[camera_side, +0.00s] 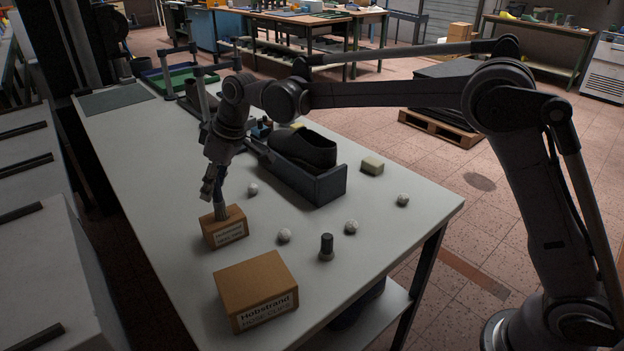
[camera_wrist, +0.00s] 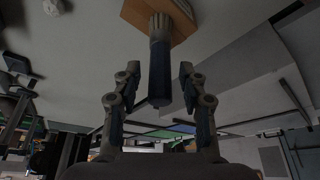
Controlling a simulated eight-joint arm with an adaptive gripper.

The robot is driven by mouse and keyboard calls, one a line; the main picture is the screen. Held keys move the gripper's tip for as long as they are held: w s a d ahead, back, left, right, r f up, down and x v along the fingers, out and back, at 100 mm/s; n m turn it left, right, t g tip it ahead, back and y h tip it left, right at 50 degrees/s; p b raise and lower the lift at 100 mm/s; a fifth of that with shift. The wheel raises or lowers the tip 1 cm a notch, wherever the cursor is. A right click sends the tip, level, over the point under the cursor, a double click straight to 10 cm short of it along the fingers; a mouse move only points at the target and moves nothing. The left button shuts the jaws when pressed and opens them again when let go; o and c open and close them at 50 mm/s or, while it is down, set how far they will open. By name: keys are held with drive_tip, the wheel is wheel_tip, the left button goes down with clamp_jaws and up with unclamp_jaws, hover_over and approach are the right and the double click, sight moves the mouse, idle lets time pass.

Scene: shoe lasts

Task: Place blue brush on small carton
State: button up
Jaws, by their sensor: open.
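The blue brush (camera_wrist: 160,75) stands in the wrist view with its grey bristle end against the small carton (camera_wrist: 134,12) and its dark blue handle towards me. In the side view the brush (camera_side: 220,211) shows as a thin upright piece on top of the small brown carton (camera_side: 225,234), partly hidden by my fingers. My gripper (camera_side: 211,188) is just above the carton. In the wrist view my gripper (camera_wrist: 160,78) is open, one finger on each side of the handle, with a gap on both sides.
A larger carton (camera_side: 256,284) stands nearer the front. A grey tray (camera_side: 325,187) holding a dark shoe (camera_side: 305,147) lies behind.

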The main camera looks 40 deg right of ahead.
drive_tip(key=v, duration=1.2)
drive_tip(key=s+d+r+m, duration=0.1)
drive_tip(key=s+d+m, duration=0.1)
drive_tip(key=s+d, duration=0.45)
drive_tip(key=s+d+f+m+t+h, duration=0.1)
drive_tip(key=s+d+f, duration=0.3)
drive_tip(key=s, duration=0.2)
drive_tip(key=s+d+f+m+t+h, duration=0.1)
drive_tip(key=s+d+f+m, duration=0.1)
drive_tip(key=s+d+f, duration=0.2)
drive_tip(key=s+d+f+m+t, duration=0.1)
drive_tip(key=s+d+f, duration=0.3)
drive_tip(key=s, duration=0.6)
drive_tip(key=shift+s+d+f+m+h, duration=0.3)
drive_tip(key=shift+d+m+h, duration=0.1)
drive_tip(key=shift+d+m, duration=0.25)
